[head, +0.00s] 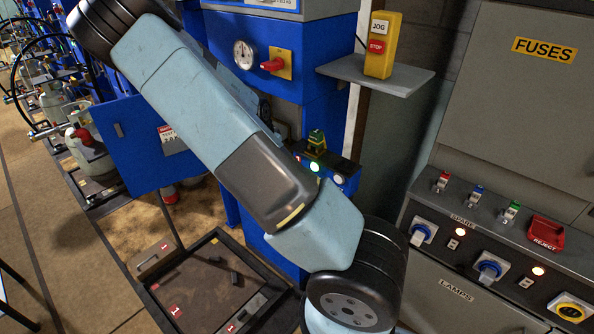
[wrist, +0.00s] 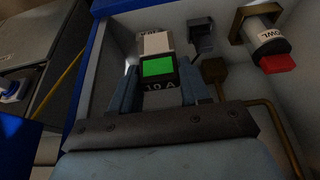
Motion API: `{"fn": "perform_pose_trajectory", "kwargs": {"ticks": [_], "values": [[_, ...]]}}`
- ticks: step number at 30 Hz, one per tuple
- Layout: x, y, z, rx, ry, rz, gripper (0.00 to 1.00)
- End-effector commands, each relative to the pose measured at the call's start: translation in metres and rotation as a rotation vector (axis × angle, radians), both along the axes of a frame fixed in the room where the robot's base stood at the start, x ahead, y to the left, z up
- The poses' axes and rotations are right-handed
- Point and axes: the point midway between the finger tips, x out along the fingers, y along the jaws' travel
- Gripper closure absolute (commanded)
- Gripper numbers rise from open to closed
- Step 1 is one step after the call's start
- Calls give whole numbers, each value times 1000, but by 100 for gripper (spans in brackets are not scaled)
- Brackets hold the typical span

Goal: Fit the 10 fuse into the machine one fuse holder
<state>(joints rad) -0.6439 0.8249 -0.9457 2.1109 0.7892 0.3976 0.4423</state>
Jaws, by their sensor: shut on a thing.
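In the wrist view my gripper (wrist: 158,88) is shut on the 10 fuse (wrist: 157,66), a block with a pale upper part, a bright green face and a "10 A" mark. The fuse is between the two blue-grey fingers, inside a grey-walled box. A dark clip-like fitting (wrist: 201,36) is on the wall just right of the fuse; I cannot tell whether it is part of the fuse holder. Whether the fuse touches or sits in a holder is unclear. In the head view a blue machine (head: 322,45) stands behind my arm, which hides my gripper and the fuse.
In the wrist view a red-tipped cylinder (wrist: 272,52) and a brass pipe (wrist: 270,108) are at right. In the head view the machine's blue door (head: 140,140) stands open. Red, blue and green spare fuses (head: 477,193) and a red reject tray (head: 546,232) are at right.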

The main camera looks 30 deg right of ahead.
Motion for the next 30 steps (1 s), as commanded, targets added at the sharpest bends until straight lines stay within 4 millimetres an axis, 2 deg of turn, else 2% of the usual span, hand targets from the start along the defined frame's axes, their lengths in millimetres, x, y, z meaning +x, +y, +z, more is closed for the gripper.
{"fn": "perform_pose_trajectory", "kwargs": {"ticks": [6, 15, 21, 28, 30], "values": [[2, -35, -15, 0, 0, -5, 84], [5, -68, -52, 1, 2, -5, 84], [6, -80, -67, 0, 1, -1, 84], [6, -87, -75, 0, 0, -2, 84], [6, -89, -83, 0, 2, -2, 84]]}}
